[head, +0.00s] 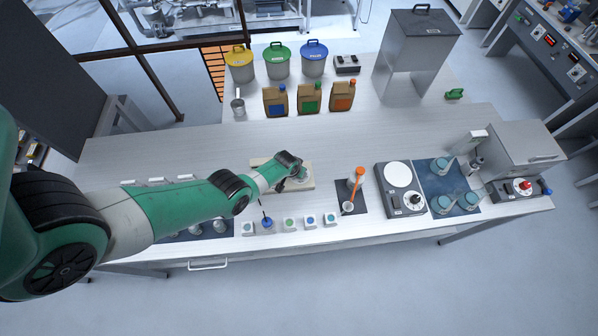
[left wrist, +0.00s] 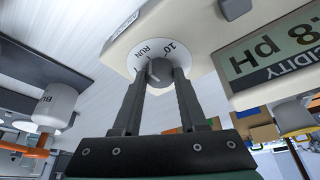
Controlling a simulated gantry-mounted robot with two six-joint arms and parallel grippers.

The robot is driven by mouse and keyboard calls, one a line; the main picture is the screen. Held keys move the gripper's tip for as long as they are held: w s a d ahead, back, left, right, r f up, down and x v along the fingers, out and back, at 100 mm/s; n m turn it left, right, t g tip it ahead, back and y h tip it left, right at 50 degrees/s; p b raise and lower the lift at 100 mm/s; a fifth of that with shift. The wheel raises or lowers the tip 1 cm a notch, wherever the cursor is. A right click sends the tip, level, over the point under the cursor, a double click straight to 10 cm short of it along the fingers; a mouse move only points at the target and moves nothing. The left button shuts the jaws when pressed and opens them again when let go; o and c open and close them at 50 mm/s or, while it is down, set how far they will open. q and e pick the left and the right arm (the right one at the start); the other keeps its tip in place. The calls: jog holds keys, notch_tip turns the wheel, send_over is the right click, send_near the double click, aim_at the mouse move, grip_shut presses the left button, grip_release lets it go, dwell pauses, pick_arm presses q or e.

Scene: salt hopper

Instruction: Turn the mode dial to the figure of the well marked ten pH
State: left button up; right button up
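The mode dial (left wrist: 159,70) is a dark grey knob on a round white face on a cream meter. The face carries the marks "10" (left wrist: 170,47) and "RUN" (left wrist: 147,51), seen upside down. I cannot tell exactly where the knob points. My left gripper (left wrist: 160,78) has one finger on each side of the knob, apparently closed on it. A display (left wrist: 270,50) marked acidity shows a pH reading, partly cut off. In the head view my left gripper (head: 298,175) hides the dial on the cream meter (head: 262,161). My right gripper is out of view.
Several small white containers with coloured tops (head: 290,224) line the front edge. Jugs (head: 310,98) stand behind.

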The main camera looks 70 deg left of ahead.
pick_arm(q)
grip_shut()
jog(key=shift+m, duration=0.5)
jog(key=shift+a+f+m+t+h+b, duration=0.15)
jog(key=shift+m+t+h+b, duration=0.25)
jog(key=shift+m, duration=0.6)
jog(key=m+h+b, duration=0.1)
jog(key=m, duration=0.2)
jog(key=shift+s+a+m+h+b, duration=0.1)
jog(key=shift+m+h+b, duration=0.2)
jog(key=shift+b, duration=0.1)
jog(key=m+h+b, duration=0.1)
jog(key=m+h, duration=0.1)
jog(key=m, duration=0.3)
jog(key=shift+a, duration=0.15)
jog(key=shift+m, duration=0.3)
